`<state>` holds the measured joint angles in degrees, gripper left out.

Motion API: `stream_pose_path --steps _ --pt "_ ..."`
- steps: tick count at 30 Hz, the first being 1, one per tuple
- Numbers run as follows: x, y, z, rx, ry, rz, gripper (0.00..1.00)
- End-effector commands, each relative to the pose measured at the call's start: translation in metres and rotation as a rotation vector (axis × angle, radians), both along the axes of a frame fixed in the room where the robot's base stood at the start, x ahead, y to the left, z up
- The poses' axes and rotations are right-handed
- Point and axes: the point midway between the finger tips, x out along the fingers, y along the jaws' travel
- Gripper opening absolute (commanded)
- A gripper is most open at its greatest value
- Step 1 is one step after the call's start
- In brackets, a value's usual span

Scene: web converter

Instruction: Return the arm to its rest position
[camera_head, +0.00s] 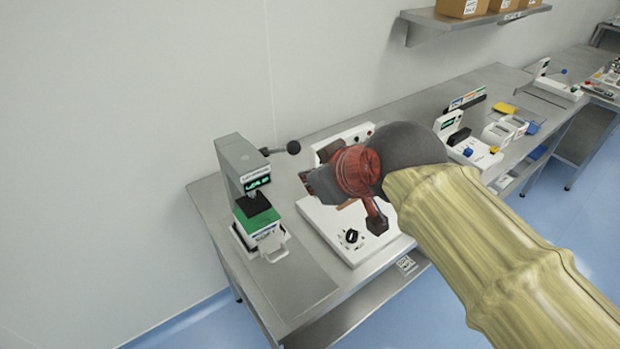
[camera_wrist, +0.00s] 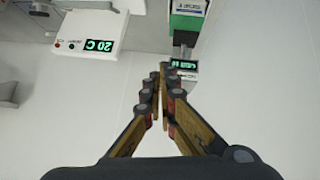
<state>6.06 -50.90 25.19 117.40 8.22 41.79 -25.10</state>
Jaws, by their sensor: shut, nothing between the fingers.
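My arm reaches in from the lower right in the head view, its yellowish sleeve ending in a dark wrist. My gripper is mostly hidden behind the red and dark wrist parts there, above a white device (camera_head: 320,222) on the steel table. In the wrist view my gripper (camera_wrist: 163,72) shows its two fingers brought together at the tips, with nothing between them. The fingertips appear near a small green-lit display (camera_wrist: 183,65) in that picture; the distance between them cannot be told.
A grey press-like machine (camera_head: 240,165) with a green block and a black lever stands to the left on the steel table (camera_head: 300,285). A white unit with a "20 C" display (camera_wrist: 100,45) shows in the wrist view. Further stations (camera_head: 505,130) line the right. A wall shelf (camera_head: 475,20) holds boxes.

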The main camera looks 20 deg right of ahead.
Motion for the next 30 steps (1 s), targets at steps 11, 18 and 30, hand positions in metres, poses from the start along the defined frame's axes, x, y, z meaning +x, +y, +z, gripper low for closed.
stream_pose_path --steps 11,18,30 --pt "0.0 0.0 0.0 0.0 -0.001 0.0 0.0" --pt "-0.009 -0.001 -0.018 0.07 0.051 -0.074 0.0" --pt "-0.103 0.005 -0.116 0.164 0.315 -0.257 0.0"
